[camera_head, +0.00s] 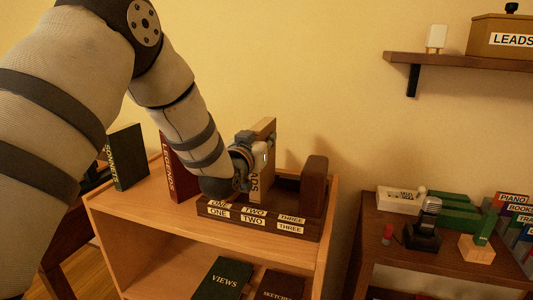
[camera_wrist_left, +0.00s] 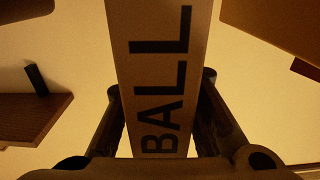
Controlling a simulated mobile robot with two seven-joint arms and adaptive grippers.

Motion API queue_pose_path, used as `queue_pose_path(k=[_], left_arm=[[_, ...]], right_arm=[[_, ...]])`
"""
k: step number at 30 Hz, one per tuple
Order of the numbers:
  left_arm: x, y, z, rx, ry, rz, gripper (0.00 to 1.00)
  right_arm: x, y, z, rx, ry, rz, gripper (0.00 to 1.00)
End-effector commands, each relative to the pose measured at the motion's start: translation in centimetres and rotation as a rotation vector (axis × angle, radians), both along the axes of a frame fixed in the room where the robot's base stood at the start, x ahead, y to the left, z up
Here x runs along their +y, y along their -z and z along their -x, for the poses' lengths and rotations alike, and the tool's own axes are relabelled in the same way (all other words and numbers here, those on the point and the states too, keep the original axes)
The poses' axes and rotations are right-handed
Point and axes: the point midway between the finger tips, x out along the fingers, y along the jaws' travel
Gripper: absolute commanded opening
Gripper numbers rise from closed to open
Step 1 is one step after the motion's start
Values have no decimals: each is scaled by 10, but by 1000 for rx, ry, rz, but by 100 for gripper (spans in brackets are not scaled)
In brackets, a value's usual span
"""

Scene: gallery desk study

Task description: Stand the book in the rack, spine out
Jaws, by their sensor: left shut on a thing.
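The tan book (camera_head: 267,134) stands upright at the dark wooden rack (camera_head: 310,231), above the label TWO. Its spine faces out, with "ADS" readable in the head view. In the left wrist view the spine (camera_wrist_left: 130,60) reads "BALL" and fills the space between the fingers. My left gripper (camera_head: 243,167) is shut on the book from the spine side. The rack's front and the gripper hide the book's lower end, so I cannot tell whether it rests on the rack's floor. My right gripper is not in view.
A red book, LEGENDS (camera_head: 178,172), stands close left of the rack; a dark green book (camera_head: 127,157) stands further left. The rack's thick end wall (camera_head: 315,180) rises at right. VIEWS (camera_head: 222,280) lies on the lower shelf. A side table (camera_head: 380,230) at right holds small objects.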

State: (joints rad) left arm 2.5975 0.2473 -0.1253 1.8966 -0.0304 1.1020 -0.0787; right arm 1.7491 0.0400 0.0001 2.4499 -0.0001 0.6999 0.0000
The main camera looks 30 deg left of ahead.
Motion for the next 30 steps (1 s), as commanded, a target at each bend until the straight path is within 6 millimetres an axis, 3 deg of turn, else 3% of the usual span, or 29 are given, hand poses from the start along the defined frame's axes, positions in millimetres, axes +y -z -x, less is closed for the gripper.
queue_pose_path(k=[2,8,17,18,21,30], left_arm=[[1,2,-5,-7,0,-1,0],[3,37,-8,-4,0,-1,0],[2,36,-7,-11,0,-1,0],[2,38,-7,-8,0,0,27],[2,37,-7,-8,0,0,45],[2,35,-7,-9,0,0,45]], right_arm=[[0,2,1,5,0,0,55],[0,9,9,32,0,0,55],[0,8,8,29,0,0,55],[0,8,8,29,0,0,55],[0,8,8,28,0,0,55],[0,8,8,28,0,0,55]])
